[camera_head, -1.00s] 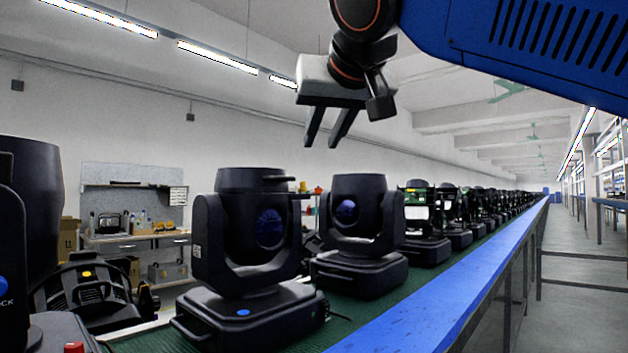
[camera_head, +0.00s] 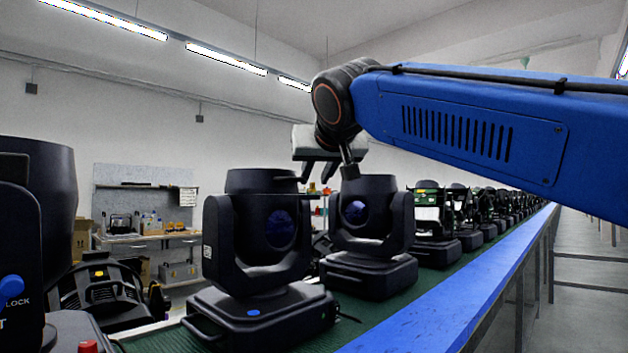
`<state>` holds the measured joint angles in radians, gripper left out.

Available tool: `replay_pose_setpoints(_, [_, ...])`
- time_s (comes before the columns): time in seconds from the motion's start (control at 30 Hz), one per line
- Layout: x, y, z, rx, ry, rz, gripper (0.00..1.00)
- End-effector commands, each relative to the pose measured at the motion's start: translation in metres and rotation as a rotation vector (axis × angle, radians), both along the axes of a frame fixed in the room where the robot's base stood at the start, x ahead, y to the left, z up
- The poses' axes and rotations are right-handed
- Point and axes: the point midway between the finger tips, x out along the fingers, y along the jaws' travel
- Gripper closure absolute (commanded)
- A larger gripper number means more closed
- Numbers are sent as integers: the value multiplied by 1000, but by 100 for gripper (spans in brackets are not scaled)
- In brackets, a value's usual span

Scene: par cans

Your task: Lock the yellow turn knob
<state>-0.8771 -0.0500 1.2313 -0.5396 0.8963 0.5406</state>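A small yellow knob (camera_head: 100,272) shows on a black par can (camera_head: 95,293) lying low at the left, partly hidden behind the nearer fixture. It is too small to tell which way it is turned. My gripper (camera_head: 318,175) hangs high in the middle of the view, fingers pointing down with a gap between them and nothing seen in it. It is far to the right of the yellow knob and above it. It appears behind the top of a black moving-head fixture (camera_head: 265,225).
A near fixture at the left edge has a blue knob (camera_head: 12,287) beside the word LOCK and a red knob (camera_head: 88,346). More black fixtures (camera_head: 368,225) line the green belt, with a blue rail (camera_head: 450,290) along it. A workbench (camera_head: 145,238) stands behind.

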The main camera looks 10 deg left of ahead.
Motion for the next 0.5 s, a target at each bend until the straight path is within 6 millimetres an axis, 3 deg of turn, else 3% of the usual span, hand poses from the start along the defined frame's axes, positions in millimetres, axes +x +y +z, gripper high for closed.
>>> replay_pose_setpoints(0.2, [16,8,-8,-1,0,0,74])
replay_pose_setpoints(0.5, [19,9,-9,0,0,1,74])
